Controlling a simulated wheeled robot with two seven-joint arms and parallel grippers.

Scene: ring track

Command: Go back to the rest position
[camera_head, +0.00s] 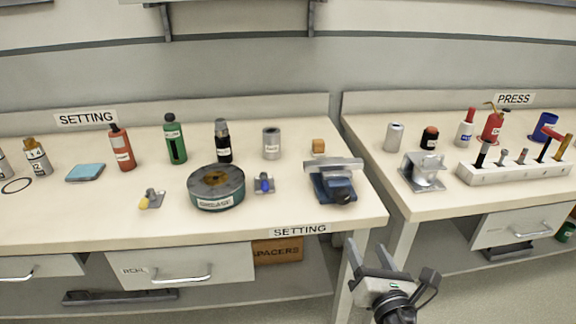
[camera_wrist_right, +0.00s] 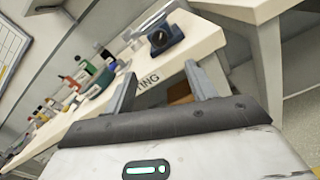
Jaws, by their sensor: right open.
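My right gripper (camera_head: 380,262) is open and empty, low in the head view, in front of the gap between the two benches. Its two fingers also show in the right wrist view (camera_wrist_right: 158,88), spread apart with nothing between them. Past them the right wrist view shows the setting bench (camera_wrist_right: 205,35) at a tilt. My left gripper is not in either view.
The setting bench (camera_head: 90,225) bears a grease tin (camera_head: 216,190), a blue vise (camera_head: 333,183), bottles and small parts. The press bench (camera_head: 400,200) bears a white tool rack (camera_head: 510,172) and cans. A spacers box (camera_head: 278,250) sits below. Floor shows between the benches.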

